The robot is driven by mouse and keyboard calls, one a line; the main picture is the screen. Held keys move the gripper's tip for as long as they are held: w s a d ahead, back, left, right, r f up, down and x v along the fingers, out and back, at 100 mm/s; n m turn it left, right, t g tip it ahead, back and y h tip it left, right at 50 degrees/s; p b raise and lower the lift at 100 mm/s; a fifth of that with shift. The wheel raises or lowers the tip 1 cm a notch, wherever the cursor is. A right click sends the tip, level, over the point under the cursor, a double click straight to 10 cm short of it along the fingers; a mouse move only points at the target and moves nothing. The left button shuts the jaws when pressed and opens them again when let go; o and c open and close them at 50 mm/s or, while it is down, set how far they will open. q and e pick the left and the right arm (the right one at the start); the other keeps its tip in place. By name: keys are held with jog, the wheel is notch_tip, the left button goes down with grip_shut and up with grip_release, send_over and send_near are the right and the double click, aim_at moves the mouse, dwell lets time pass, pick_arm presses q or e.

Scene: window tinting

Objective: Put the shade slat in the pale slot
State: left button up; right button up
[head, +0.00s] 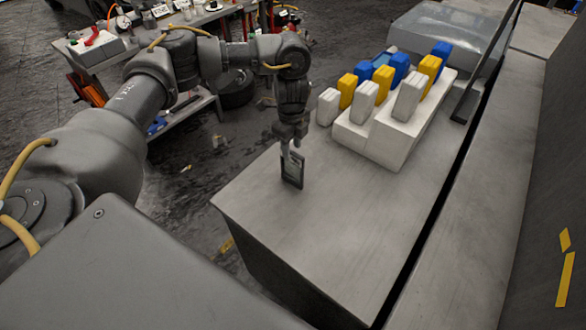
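My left gripper (291,148) points down over the near left part of the grey table. Its fingers are at the top of a small dark flat rectangular piece (292,172), which looks like the shade slat. The slat is upright, its lower edge at or just above the tabletop; I cannot tell if it touches. A pale stepped block (392,140) behind and to the right carries white, yellow and blue blocks. I cannot make out which opening is the pale slot. My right gripper is not in view.
The grey table (330,235) is clear in front of the slat. A clear-lidded bin (440,35) stands at the back, with a thin dark upright panel (467,98) at the right. A cluttered workbench (75,48) is at the far left.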

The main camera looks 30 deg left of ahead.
aim_at(291, 151)
pick_arm(q)
notch_tip(291, 151, down, 5)
jog(key=shift+a+f, duration=0.1)
jog(key=shift+a, duration=0.05)
grip_shut()
dwell(0.4)
